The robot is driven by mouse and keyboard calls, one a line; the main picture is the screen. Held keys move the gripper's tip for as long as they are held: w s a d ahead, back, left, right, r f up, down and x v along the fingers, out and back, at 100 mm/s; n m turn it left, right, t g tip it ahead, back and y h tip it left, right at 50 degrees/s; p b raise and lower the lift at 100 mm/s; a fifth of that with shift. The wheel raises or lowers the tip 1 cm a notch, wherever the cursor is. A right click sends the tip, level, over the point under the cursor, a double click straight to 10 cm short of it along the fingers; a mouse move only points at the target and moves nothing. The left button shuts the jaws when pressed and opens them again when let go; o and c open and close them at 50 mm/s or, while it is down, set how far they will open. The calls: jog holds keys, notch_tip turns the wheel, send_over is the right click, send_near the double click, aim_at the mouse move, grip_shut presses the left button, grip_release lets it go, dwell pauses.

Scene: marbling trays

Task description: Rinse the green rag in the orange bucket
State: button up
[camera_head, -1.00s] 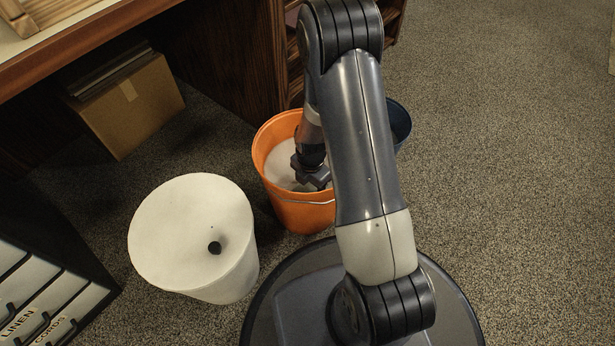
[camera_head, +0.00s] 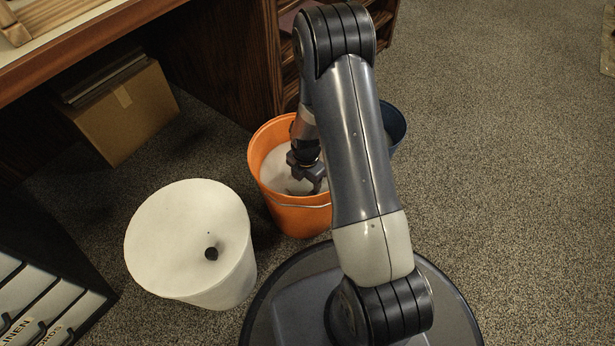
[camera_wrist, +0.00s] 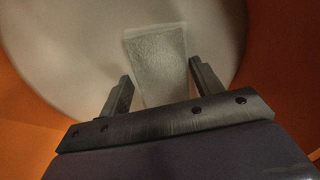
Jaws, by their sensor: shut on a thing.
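The orange bucket (camera_head: 300,221) stands on the carpet with pale, cloudy liquid (camera_head: 272,172) in it. My gripper (camera_head: 308,186) reaches down inside the bucket, pointing down, partly beside my arm in the head view. In the wrist view my gripper (camera_wrist: 160,74) has its two dark fingers on either side of a pale grey-green rag (camera_wrist: 157,50), which it is shut on. The rag extends out past the fingertips over the whitish liquid. I cannot tell how much of it is wet or under the surface. The bucket's orange wall (camera_wrist: 286,65) surrounds the view.
A white round bin (camera_head: 185,245) with a small dark spot on top stands left of the bucket. A dark blue bucket (camera_head: 394,122) is behind my arm. A cardboard box (camera_head: 130,118) sits under the desk (camera_head: 95,45). Labelled drawers (camera_head: 35,300) are lower left. Carpet at right is clear.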

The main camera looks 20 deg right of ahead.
jog(key=shift+s+d, duration=0.1)
jog(key=shift+s, duration=0.05)
jog(key=shift+o, duration=1.1)
jog(key=shift+c, duration=0.7)
jog(key=shift+r+p, duration=5.3)
jog(key=shift+r, duration=1.95)
notch_tip(320, 180, up, 5)
jog(key=p, duration=0.3)
jog(key=shift+p, duration=0.3)
jog(key=shift+f, duration=0.15)
